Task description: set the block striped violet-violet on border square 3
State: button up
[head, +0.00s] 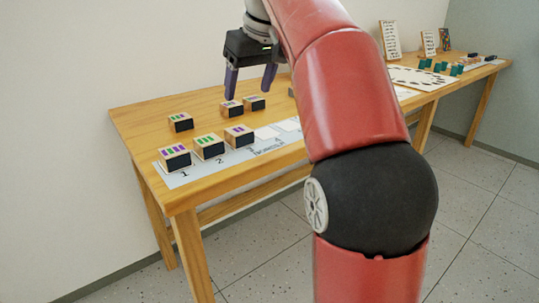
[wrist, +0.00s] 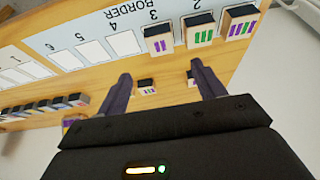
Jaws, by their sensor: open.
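The block striped violet-violet (wrist: 160,42) sits on the white border strip (wrist: 65,38) at the square marked 3, beside the green-striped block. In the head view this block (head: 239,136) is third from the near left end of the strip. My gripper (head: 250,92) is open and empty, raised behind the strip and above the loose blocks. Its two fingers also show in the wrist view (wrist: 160,75), apart from the violet-violet block, with nothing held between them.
Green-striped (head: 208,147) and violet-striped (head: 174,157) blocks occupy squares 2 and 1. Three loose blocks stand behind: one at left (head: 180,123), two nearer my gripper (head: 231,109) (head: 254,103). Several blocks (wrist: 45,106) line another table part. Blank squares (wrist: 90,50) continue beyond 3.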

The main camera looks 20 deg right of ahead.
jog(key=s+a+f+m+t+h, duration=0.1)
jog(key=s+f+m, duration=0.2)
jog(key=s+f, duration=2.1)
notch_tip(320, 180, down, 2)
jog(key=shift+s+a+f+m, duration=0.2)
jog(key=shift+s+f+m, duration=0.05)
jog(key=shift+m, duration=0.05)
jog(key=shift+r, duration=0.1)
